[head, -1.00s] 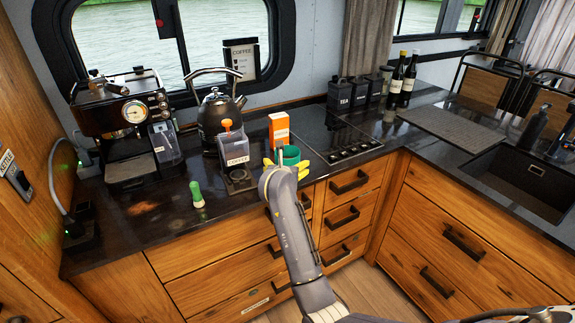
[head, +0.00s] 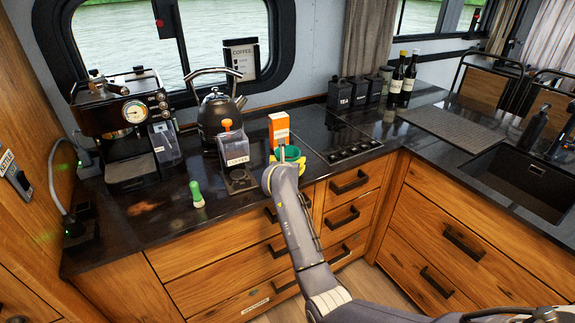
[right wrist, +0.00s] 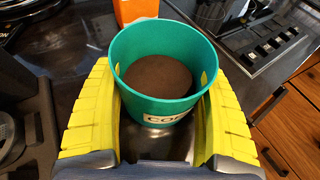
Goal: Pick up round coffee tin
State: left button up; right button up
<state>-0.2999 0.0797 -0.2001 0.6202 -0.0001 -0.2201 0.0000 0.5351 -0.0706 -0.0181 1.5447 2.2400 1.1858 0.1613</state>
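The round coffee tin (head: 291,153) is a green open tub at the front of the dark counter, mostly hidden behind my right arm in the head view. In the right wrist view the tin (right wrist: 150,83) is upright, with brown coffee inside and a partly seen label on its near side. My right gripper (right wrist: 160,105) has its yellow fingers on both sides of the tin, pressed against its wall. The gripper (head: 287,160) also shows at the counter's front in the head view. Whether the tin is off the counter is unclear. My left gripper is not in view.
An orange and white box (head: 279,130) stands just behind the tin. The hob (head: 345,145) lies to the right.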

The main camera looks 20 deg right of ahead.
jog(key=c, duration=0.9)
jog(key=shift+o, duration=0.2)
jog(key=shift+r, duration=0.15)
notch_tip(320, 180, up, 20)
dwell(0.3)
